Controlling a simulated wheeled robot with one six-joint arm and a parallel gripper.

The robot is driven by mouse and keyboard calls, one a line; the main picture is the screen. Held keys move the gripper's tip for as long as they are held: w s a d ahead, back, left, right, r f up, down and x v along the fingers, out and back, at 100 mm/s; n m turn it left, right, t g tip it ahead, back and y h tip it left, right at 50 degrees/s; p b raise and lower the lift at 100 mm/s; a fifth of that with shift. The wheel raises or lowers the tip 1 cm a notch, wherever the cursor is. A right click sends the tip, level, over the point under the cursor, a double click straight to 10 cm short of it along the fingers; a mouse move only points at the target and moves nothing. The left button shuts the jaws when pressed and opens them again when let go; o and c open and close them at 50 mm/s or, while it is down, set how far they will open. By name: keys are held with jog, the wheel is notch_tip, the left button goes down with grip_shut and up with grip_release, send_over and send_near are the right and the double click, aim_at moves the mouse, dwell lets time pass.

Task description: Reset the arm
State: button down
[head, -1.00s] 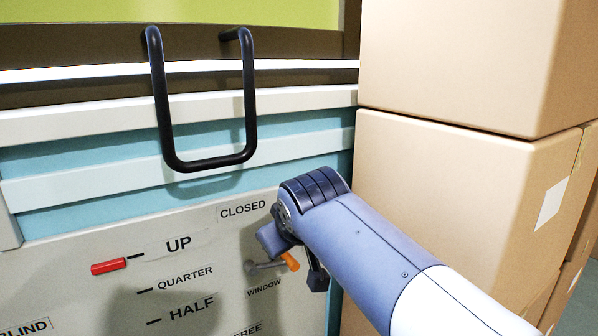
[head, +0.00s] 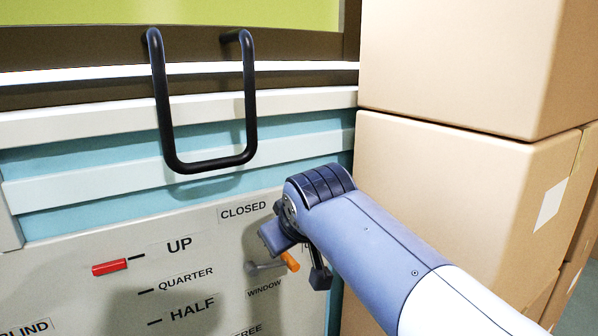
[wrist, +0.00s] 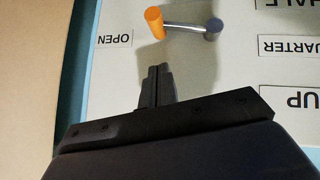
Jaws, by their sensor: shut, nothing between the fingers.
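My gripper (wrist: 157,88) shows in the wrist view with its two dark fingers together and nothing between them. In the head view it is mostly hidden behind my arm's wrist, near the panel's right side; a dark tip shows low by the boxes. A crank lever with an orange knob (wrist: 154,22) and grey arm sits on the panel just beyond my fingertips, apart from them in the wrist view. The orange knob also shows in the head view (head: 290,262), just left of my wrist.
The grey panel (head: 222,243) carries labels and a red pointer (head: 110,267) by UP. A black U-shaped handle (head: 210,165) sticks out above it. Stacked cardboard boxes (head: 440,190) stand close on the right of my arm. Space in front of the panel's left is free.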

jog(key=shift+s+a+f+n+t+h+b, duration=0.25)
jog(key=shift+s+a+n+t+h+b, duration=0.55)
jog(key=shift+a+n+t+h, duration=0.55)
jog(key=shift+s+a+f+n+t+h+b, duration=0.2)
jog(key=shift+s+a+n+t+h+b, duration=0.7)
jog(key=shift+a+n+t, duration=0.7)
jog(key=shift+s+a+f+n+t+h+b, duration=0.25)
jog(key=shift+s+a+n+t+h+b, duration=0.35)
jog(key=shift+a+n+t+h, duration=1.1)
jog(key=shift+w+d+t+y, duration=0.1)
jog(key=shift+d+t+y, duration=0.15)
jog(key=shift+d+y, duration=0.25)
